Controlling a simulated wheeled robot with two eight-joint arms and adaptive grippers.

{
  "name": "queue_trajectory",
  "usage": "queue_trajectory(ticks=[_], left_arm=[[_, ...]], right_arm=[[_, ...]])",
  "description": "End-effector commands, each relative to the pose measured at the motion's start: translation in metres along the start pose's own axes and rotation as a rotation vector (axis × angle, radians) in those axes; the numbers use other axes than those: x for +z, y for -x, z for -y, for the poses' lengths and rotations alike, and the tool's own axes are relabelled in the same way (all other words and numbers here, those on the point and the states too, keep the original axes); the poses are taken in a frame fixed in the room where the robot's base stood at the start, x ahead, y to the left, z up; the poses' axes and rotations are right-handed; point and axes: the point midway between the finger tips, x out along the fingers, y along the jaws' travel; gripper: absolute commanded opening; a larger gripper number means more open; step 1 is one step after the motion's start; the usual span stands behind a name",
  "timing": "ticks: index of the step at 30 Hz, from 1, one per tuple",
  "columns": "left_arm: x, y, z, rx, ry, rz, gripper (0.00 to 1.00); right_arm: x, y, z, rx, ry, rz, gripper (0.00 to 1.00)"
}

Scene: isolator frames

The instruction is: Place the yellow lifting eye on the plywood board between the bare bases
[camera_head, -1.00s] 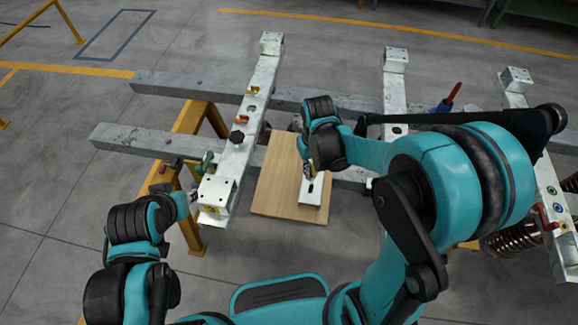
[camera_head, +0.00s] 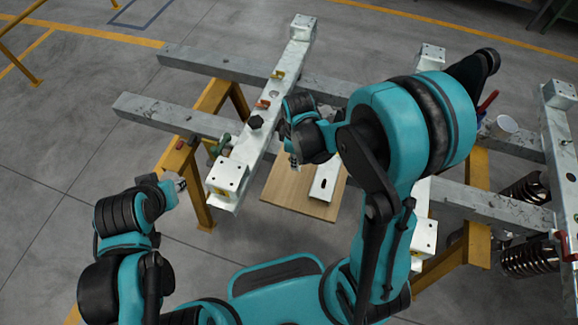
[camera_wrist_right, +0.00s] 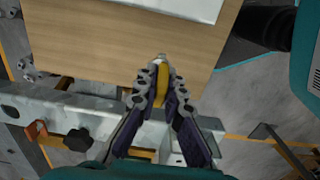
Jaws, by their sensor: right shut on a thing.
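The yellow lifting eye (camera_wrist_right: 161,86) is held upright between the fingers of my right gripper (camera_wrist_right: 162,72) in the right wrist view. In the head view that gripper (camera_head: 294,160) is over the far left part of the plywood board, and the eye is largely hidden there. The plywood board (camera_head: 285,191) lies beside the left galvanized frame; it also shows in the right wrist view (camera_wrist_right: 100,40). A pale slotted metal plate (camera_head: 324,178) lies on the board. My left gripper (camera_head: 181,184) is left of the frame's near end, apart from it; its jaws are too small to judge.
The left galvanized frame (camera_head: 262,110) has end blocks and a dark knob (camera_head: 255,122). Grey beams (camera_head: 225,65) rest on yellow stands (camera_head: 180,160). Coil springs (camera_head: 530,258) and a white cup (camera_head: 503,127) are at right. My right arm covers the middle frame.

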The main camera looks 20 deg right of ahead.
Motion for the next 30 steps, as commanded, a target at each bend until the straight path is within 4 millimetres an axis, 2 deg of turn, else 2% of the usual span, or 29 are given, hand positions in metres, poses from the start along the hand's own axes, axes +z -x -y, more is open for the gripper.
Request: queue_trajectory(ticks=[1, 3, 7, 11, 15, 18, 29, 30], left_arm=[[0.004, -0.005, 0.0, 0.0, 0.0, 0.0, 0.32], [0.005, -0.007, 0.0, 0.0, 0.0, 0.0, 0.32], [0.006, -0.009, 0.0, 0.0, 0.0, 0.0, 0.32], [0.009, -0.012, 0.0, 0.0, 0.0, 0.0, 0.32], [0.016, -0.022, 0.0, 0.0, 0.0, 0.0, 0.32], [0.018, -0.025, 0.0, 0.0, 0.0, 0.0, 0.32], [0.019, -0.027, 0.0, 0.0, 0.0, 0.0, 0.32], [0.019, -0.027, 0.0, 0.0, 0.0, 0.0, 0.32]], right_arm=[[-0.01, -0.009, -0.003, 0.0, 0.003, 0.0, 0.0], [-0.02, -0.014, -0.006, 0.0, 0.001, 0.0, 0.0], [-0.03, -0.019, -0.008, 0.0, -0.001, 0.0, 0.0], [-0.031, -0.028, -0.009, 0.0, -0.002, 0.0, 0.0], [-0.031, -0.051, -0.009, 0.0, -0.002, 0.0, 0.0], [-0.031, -0.06, -0.009, 0.0, -0.002, 0.0, 0.0], [-0.03, -0.063, -0.009, 0.0, -0.002, 0.0, 0.0], [-0.03, -0.063, -0.009, 0.0, -0.002, 0.0, 0.14]])
